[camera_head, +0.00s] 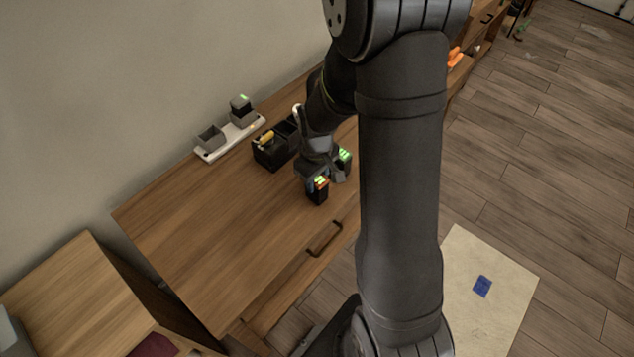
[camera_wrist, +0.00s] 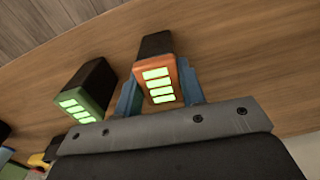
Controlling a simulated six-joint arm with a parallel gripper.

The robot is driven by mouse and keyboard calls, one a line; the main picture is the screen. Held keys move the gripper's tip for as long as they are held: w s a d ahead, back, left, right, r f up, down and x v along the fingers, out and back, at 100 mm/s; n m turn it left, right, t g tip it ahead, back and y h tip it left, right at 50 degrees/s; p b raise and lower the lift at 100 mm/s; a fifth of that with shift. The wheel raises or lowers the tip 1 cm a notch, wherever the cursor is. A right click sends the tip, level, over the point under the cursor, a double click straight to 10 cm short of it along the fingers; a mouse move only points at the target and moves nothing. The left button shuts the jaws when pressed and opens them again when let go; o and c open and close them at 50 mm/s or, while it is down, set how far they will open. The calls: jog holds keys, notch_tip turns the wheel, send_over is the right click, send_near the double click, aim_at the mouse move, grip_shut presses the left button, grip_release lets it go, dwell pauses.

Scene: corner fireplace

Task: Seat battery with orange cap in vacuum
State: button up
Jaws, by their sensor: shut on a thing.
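The battery with the orange cap (camera_wrist: 158,82) is black-bodied and shows lit green bars on its capped end. My gripper (camera_wrist: 158,92) is shut on it, with blue fingers on both sides. In the head view the battery (camera_head: 317,193) hangs below my gripper (camera_head: 318,182) at the wooden cabinet top; I cannot tell whether it touches the surface. A second battery with a green cap (camera_wrist: 84,92) stands apart to its left in the wrist view, and it shows partly behind my gripper in the head view (camera_head: 345,156). I cannot identify a vacuum in these views.
A white strip with grey cups (camera_head: 210,139) stands along the wall, with a dark battery (camera_head: 240,103) in one cup. A black bin (camera_head: 270,152) with a yellow item is beside it. The front left of the wooden top (camera_head: 200,235) is clear. A drawer handle (camera_head: 324,238) sticks out in front.

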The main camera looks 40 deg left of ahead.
jog(key=shift+r, duration=0.15)
notch_tip(320, 180, up, 4)
jog(key=shift+f, duration=0.1)
jog(key=w+d+r, duration=0.4)
jog(key=d+r, duration=0.2)
jog(key=d, duration=0.4)
send_near(284, 119)
jog(key=s+d+r, duration=0.1)
jog(key=s+d, duration=0.1)
jog(key=d, duration=0.1)
jog(key=shift+n, duration=0.4)
jog(key=shift+s+a+f, duration=0.1)
jog(key=shift+s+f, duration=0.05)
jog(key=shift+f, duration=3.45)
jog(key=shift+f, duration=0.15)
jog(key=o, duration=0.9)
jog(key=shift+c, duration=0.2)
